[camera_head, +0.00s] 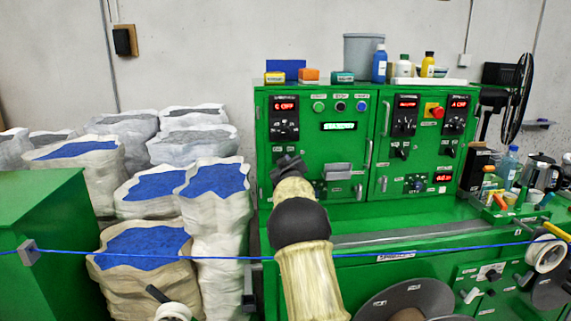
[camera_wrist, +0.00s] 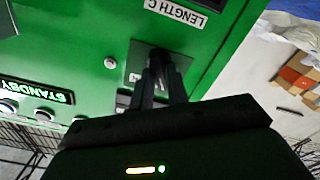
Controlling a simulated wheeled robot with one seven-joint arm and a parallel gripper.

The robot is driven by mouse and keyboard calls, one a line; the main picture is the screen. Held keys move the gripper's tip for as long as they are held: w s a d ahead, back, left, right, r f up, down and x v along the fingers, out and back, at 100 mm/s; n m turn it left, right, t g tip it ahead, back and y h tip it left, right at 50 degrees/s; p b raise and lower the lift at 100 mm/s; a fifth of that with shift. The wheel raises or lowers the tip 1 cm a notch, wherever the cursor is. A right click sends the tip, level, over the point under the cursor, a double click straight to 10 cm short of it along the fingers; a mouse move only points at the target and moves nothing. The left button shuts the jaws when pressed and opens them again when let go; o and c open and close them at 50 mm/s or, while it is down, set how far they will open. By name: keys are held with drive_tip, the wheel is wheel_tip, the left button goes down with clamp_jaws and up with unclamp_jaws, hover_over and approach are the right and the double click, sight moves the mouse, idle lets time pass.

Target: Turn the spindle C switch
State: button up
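In the wrist view a dark switch knob (camera_wrist: 159,54) sits on a grey plate on the green panel, beside a white label reading "LENGTH C" (camera_wrist: 176,12). The dark fingers of my gripper (camera_wrist: 162,70) are close together, with their tips right at the knob. Dark on dark, I cannot tell whether they are closed on it or only around it. In the head view my gripper (camera_head: 287,166) is at the left part of the green control cabinet (camera_head: 349,171), below the red C display (camera_head: 285,107). My arm hides the switch there.
A lit green display (camera_head: 339,126) and several buttons are on the panel; "STANDBY" (camera_wrist: 38,89) shows in the wrist view. A grey handle (camera_head: 337,169) is right of my gripper. A blue cable (camera_head: 440,249) crosses the front. Sacks of blue granules (camera_head: 149,247) stand left.

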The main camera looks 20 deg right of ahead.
drive_tip(key=shift+o, duration=1.3)
drive_tip(key=shift+s, duration=0.1)
drive_tip(key=b+v, duration=0.5)
drive_tip(key=v, duration=1.2)
drive_tip(key=shift+b, duration=0.3)
drive_tip(key=shift+s, duration=0.15)
